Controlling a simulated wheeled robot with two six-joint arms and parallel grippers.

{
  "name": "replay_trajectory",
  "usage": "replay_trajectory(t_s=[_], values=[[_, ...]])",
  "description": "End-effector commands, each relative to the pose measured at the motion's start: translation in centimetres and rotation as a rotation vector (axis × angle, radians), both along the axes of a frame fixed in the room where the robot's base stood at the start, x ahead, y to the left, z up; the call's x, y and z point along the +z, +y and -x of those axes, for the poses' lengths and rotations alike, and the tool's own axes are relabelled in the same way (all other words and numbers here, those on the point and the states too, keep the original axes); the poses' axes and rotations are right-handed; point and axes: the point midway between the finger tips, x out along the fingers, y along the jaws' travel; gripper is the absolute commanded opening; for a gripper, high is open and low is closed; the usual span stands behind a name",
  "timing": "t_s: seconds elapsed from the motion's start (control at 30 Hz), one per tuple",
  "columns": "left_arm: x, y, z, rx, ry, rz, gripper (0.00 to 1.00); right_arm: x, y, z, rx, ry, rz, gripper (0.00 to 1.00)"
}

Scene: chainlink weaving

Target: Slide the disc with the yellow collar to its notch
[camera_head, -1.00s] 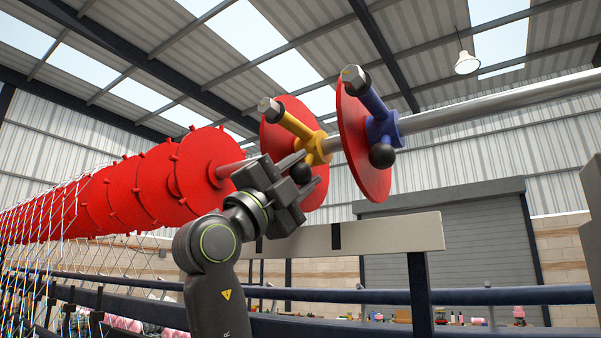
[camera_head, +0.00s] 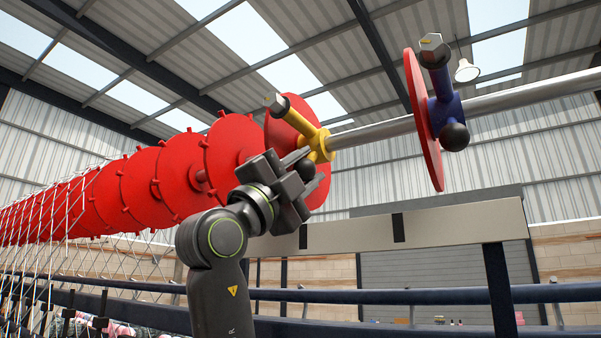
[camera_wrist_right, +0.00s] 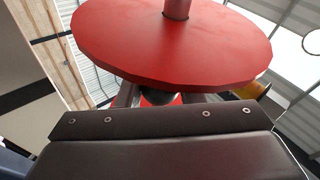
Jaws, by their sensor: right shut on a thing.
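The red disc (camera_head: 283,118) with the yellow collar (camera_head: 318,142) sits on the long grey shaft, just right of the row of red discs. Its yellow arm ends in a grey hex nut at the upper left. My right gripper (camera_head: 312,167) is at the collar's lower side, shut on its black knob (camera_head: 304,172). In the right wrist view, the knob (camera_wrist_right: 158,97) shows between the fingers below a red disc (camera_wrist_right: 170,45). Two dark marks on the beige bar, left mark (camera_head: 303,236) and right mark (camera_head: 399,227), may be notches. My left gripper is out of view.
A second red disc (camera_head: 420,120) with a blue collar (camera_head: 444,112) stands farther right on the shaft (camera_head: 540,95). Bare shaft separates the two discs. Several spiked red discs (camera_head: 178,180) and wire mesh (camera_head: 110,265) fill the left. The beige bar (camera_head: 450,225) runs below.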

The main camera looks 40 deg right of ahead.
Motion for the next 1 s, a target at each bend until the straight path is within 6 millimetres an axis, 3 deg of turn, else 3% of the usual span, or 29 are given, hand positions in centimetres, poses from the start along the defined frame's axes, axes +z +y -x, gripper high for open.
replay_trajectory(t_s=[0.1, 0.13, 0.3, 0.47, 0.67, 1.0], values=[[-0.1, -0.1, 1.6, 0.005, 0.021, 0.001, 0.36, -0.2, 0.0, -0.1, 0.001, 0.001, -0.005, 0.00], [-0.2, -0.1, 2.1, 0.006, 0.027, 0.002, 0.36, -0.2, 0.0, 0.0, 0.000, 0.000, -0.005, 0.35], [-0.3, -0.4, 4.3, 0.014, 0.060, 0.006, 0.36, -0.2, 0.0, 0.0, 0.001, 0.000, -0.005, 0.55], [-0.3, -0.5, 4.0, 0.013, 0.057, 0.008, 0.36, -0.2, 0.0, 0.0, 0.001, 0.000, -0.004, 0.55], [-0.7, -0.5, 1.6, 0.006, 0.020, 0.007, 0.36, -0.8, 0.4, 0.0, 0.001, 0.000, -0.004, 0.55], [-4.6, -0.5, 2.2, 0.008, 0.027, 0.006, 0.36, -5.6, 5.5, 0.4, 0.006, 0.001, -0.004, 0.55]])
